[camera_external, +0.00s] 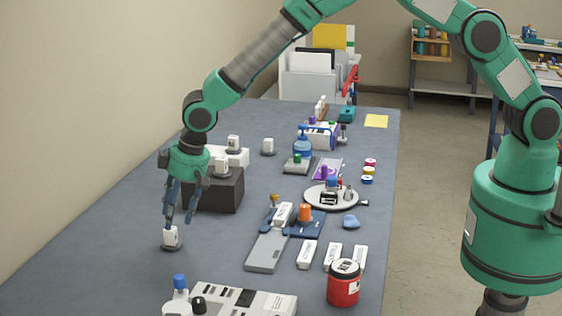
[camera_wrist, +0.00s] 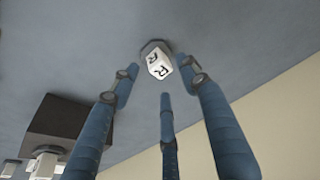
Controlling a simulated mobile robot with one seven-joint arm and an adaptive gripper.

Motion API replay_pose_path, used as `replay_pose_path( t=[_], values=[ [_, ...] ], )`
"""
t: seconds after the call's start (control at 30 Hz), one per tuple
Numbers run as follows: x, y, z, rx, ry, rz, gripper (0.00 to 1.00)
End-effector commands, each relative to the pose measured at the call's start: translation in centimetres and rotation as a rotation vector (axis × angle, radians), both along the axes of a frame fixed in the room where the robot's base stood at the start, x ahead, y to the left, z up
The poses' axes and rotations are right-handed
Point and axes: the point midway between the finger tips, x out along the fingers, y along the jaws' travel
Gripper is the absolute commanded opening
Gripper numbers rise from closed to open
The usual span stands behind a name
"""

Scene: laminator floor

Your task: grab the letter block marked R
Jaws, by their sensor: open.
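The white letter block marked R (camera_external: 171,237) stands on a small dark base on the table at the left. In the wrist view the block (camera_wrist: 159,64) shows two faces with a black R, just beyond the fingertips. My gripper (camera_external: 178,222) points down over it with blue fingers spread open. In the wrist view my gripper (camera_wrist: 160,82) shows three fingers around the line to the block, with nothing held between them. In the external view one fingertip overlaps the block's upper part; I cannot tell whether they touch.
A dark box (camera_external: 225,194) close to my gripper's right carries a white block (camera_external: 222,166). Another white block (camera_external: 268,146) stands farther back. A grey labelled device (camera_external: 245,301) and a red jar (camera_external: 343,289) are at the front. Table to the block's left is clear.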

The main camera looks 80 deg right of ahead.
Motion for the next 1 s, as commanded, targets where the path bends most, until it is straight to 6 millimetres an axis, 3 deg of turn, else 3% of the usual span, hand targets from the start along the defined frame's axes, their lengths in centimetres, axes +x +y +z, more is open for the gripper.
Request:
replay_pose_path(
  t=[0.4, 1.0],
  values=[
    [1.4, -0.1, -3.6, 0.000, 0.002, 0.000, 0.45],
    [1.6, -0.1, -4.0, 0.000, 0.001, 0.000, 0.45]
  ],
)
